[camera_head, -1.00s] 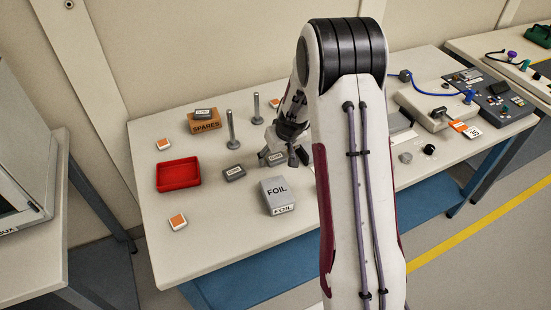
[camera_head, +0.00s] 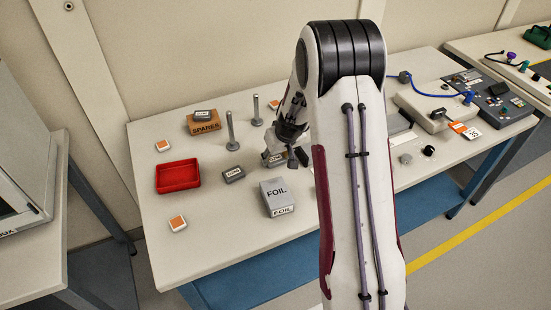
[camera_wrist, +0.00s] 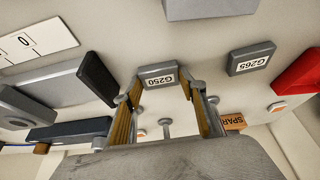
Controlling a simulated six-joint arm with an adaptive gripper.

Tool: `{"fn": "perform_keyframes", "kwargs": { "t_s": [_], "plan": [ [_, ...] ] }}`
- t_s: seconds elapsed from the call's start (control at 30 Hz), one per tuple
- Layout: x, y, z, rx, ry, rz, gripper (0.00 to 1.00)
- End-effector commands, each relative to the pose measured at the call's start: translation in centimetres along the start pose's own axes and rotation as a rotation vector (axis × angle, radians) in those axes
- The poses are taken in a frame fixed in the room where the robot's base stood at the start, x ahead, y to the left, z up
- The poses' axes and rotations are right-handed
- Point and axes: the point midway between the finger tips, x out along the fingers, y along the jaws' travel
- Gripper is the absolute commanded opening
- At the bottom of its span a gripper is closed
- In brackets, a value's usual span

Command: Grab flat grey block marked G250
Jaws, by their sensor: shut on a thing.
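The flat grey block marked G250 (camera_wrist: 158,75) shows in the wrist view between the two fingertips of my gripper (camera_wrist: 165,84), label readable. My gripper is shut on it. I cannot tell if the block is clear of the tabletop. A similar grey block marked G265 (camera_wrist: 250,60) lies apart from it; in the head view it is left of my gripper (camera_head: 233,174).
The FOIL box (camera_head: 277,196) stands in front of my gripper. Two metal posts (camera_head: 231,131) (camera_head: 257,110) stand behind. The SPARES box (camera_head: 204,127) has a grey block (camera_head: 203,114) on top. A red tray (camera_head: 178,187) is at left.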

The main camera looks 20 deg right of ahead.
Motion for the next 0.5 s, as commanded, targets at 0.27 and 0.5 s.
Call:
{"fn": "perform_keyframes", "kwargs": {
  "t_s": [0.27,0.5],
  "plan": [
    [-0.8,0.0,-0.4,0.0,0.003,0.0,0.18],
    [-3.2,0.0,-1.4,-0.002,0.004,0.0,0.18]
  ]
}}
